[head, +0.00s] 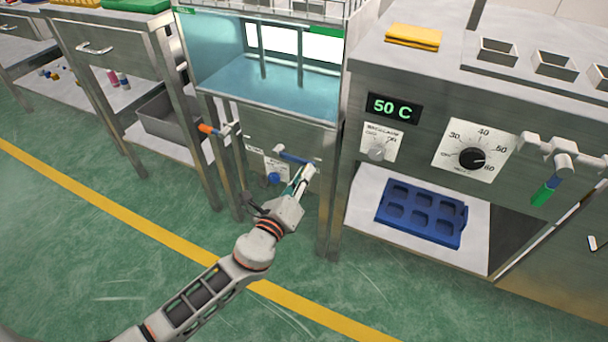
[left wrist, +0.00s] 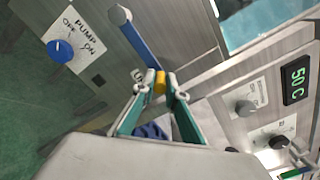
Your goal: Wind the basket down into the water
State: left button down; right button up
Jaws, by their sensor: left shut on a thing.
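A glass-walled tank (head: 265,75) holds clear blue-green water. The wire basket (head: 262,10) shows at the tank's top, cut off by the picture's edge. Below the tank, a crank with a blue arm (head: 292,157) sits on the steel front panel. In the left wrist view the blue crank arm (left wrist: 132,38) runs down toward a yellow handle (left wrist: 160,82). My left gripper (head: 306,174) is at the crank's end, its green-lined fingers (left wrist: 160,88) shut on the yellow handle. My right gripper is in neither view.
A blue pump knob (head: 273,178) is close left of the crank. An orange-handled valve (head: 209,130) stands further left. The steel bench with the 50 C display (head: 393,108) borders on the right. A blue tray (head: 422,213) lies on its lower shelf. The green floor in front is clear.

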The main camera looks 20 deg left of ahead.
pick_arm(q)
jog(key=shift+r+n, duration=0.25)
jog(key=shift+n, duration=0.05)
